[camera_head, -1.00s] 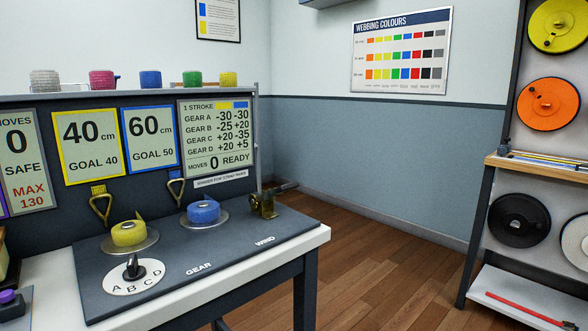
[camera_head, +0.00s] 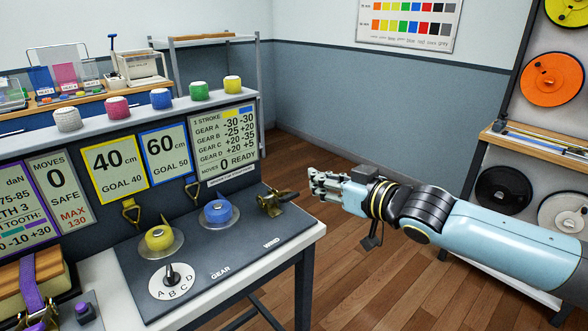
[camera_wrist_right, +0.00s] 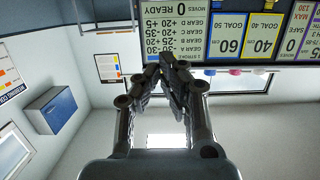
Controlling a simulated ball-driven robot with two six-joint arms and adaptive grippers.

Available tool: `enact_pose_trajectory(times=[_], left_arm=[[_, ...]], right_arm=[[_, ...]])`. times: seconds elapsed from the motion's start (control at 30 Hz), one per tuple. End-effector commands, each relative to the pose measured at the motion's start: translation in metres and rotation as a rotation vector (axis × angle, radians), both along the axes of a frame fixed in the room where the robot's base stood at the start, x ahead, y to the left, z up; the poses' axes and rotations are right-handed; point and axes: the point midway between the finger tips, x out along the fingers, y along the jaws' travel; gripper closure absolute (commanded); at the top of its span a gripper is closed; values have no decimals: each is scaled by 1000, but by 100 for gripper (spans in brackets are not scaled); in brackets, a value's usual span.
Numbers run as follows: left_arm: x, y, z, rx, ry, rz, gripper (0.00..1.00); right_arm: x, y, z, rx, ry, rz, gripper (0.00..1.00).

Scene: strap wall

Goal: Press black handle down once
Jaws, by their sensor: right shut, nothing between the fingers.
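The brass winding ratchet (camera_head: 268,206) sits on the dark panel near its right edge, behind the word WIND. A dark handle (camera_head: 288,196) sticks out from it to the right. My right gripper (camera_head: 314,184) is just right of the handle, apart from it as far as I can tell, with its fingers together and empty. In the right wrist view, which is upside down, the gripper's fingers (camera_wrist_right: 165,62) close toward each other in front of the sign board; the handle cannot be made out there. My left gripper is not in view.
The panel carries a gear dial (camera_head: 172,282), a yellow spool (camera_head: 159,238) and a blue spool (camera_head: 217,211). The sign board (camera_head: 222,140) stands behind; its MOVES reads 0. A shelf rack (camera_head: 497,140) stands at the right. Floor right of the bench is free.

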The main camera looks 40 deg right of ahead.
Motion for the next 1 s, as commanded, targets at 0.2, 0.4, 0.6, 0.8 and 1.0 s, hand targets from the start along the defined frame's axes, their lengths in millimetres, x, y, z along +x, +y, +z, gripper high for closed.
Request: enact_pose_trajectory(times=[0.2, 0.4, 0.6, 0.8, 1.0], left_arm=[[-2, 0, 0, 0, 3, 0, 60], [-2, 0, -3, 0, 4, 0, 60], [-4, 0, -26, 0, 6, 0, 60], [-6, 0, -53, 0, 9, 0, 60], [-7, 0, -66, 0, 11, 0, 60]], right_arm=[[1, 2, 4, 2, -7, 5, 100], [2, 1, 3, 2, -8, 4, 100], [20, 2, -4, 3, -10, 1, 100], [61, 6, -12, 5, -10, 1, 100], [102, 9, -16, 5, -10, 2, 100]])
